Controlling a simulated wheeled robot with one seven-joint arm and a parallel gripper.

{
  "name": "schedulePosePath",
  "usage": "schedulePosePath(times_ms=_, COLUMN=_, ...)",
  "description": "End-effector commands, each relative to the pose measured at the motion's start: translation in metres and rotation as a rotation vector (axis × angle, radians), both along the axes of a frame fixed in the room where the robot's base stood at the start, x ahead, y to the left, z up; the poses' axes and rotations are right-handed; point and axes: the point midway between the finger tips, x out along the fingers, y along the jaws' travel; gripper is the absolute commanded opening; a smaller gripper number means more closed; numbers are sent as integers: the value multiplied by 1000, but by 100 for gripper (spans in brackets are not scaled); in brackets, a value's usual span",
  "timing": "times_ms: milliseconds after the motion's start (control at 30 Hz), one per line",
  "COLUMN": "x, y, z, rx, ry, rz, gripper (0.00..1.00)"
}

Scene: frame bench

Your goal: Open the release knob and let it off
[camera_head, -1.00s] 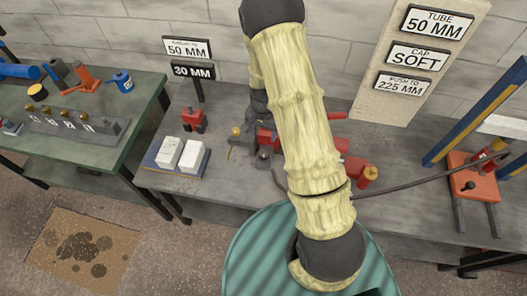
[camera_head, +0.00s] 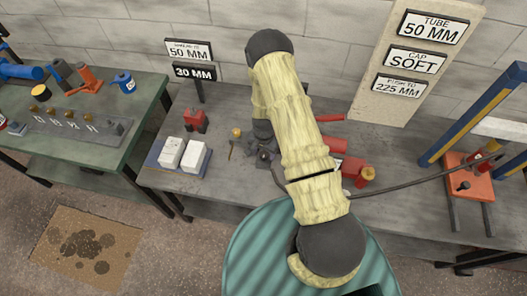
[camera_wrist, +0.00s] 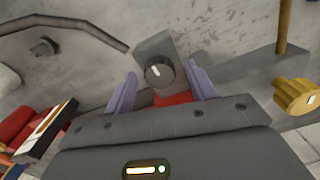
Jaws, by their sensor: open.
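The round dark grey knob (camera_wrist: 158,73) with a white mark sits on a grey block in the wrist view. My gripper (camera_wrist: 162,77) is open, with one pale purple finger on each side of the knob. The fingertips look apart from it, though exact clearance is hard to judge. A red part shows just below the knob, between the fingers. In the head view my arm crosses the bench and hides most of the red pump-like unit (camera_head: 350,168). I cannot clearly make out the knob there.
A brass-coloured knob (camera_wrist: 297,97) stands right of my gripper in the wrist view. White blocks (camera_head: 172,152) lie on a tray at left. Signs (camera_head: 422,58) stand behind.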

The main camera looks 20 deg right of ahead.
Motion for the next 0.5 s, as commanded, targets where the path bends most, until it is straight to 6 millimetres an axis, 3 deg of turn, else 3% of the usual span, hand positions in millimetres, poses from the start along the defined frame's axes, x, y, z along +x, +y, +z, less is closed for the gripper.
schedulePosePath(times_ms=333, x=0, y=0, z=-5, rx=0, ry=0, rz=0, gripper=55)
schedulePosePath(times_ms=500, x=0, y=0, z=-5, rx=0, ry=0, rz=0, gripper=24)
